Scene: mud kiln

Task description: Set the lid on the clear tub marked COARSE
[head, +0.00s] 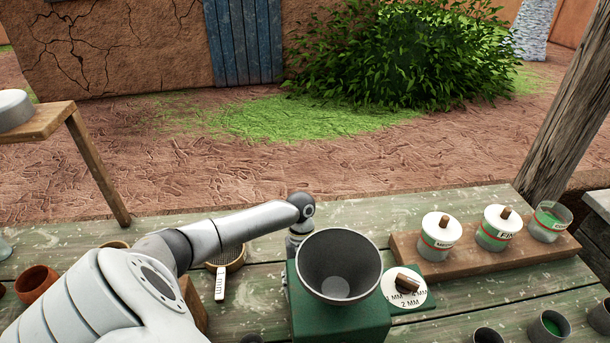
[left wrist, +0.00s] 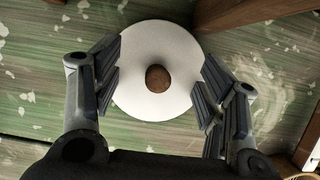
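A white round lid (left wrist: 135,90) with a brown knob (left wrist: 158,78) shows in the left wrist view, over green planks. My left gripper (left wrist: 160,85) is open around it, one finger at each side, apart from the knob. In the head view this gripper is hidden and the lid cannot be made out. An open clear tub (head: 550,222) with green contents stands at the right end of a wooden rack (head: 480,258); its label is too small to read. Two lidded tubs stand beside it, one marked MEDIUM (head: 436,238) and one FINE (head: 498,228). My right gripper is not in view.
A green mill with a grey hopper (head: 340,265) stands between my left arm and the rack. A marked white disc (head: 405,289) lies beside it. A sieve (head: 226,262) and brown bowl (head: 37,283) are left. Small cups (head: 549,327) stand front right. A post (head: 575,115) rises behind the rack.

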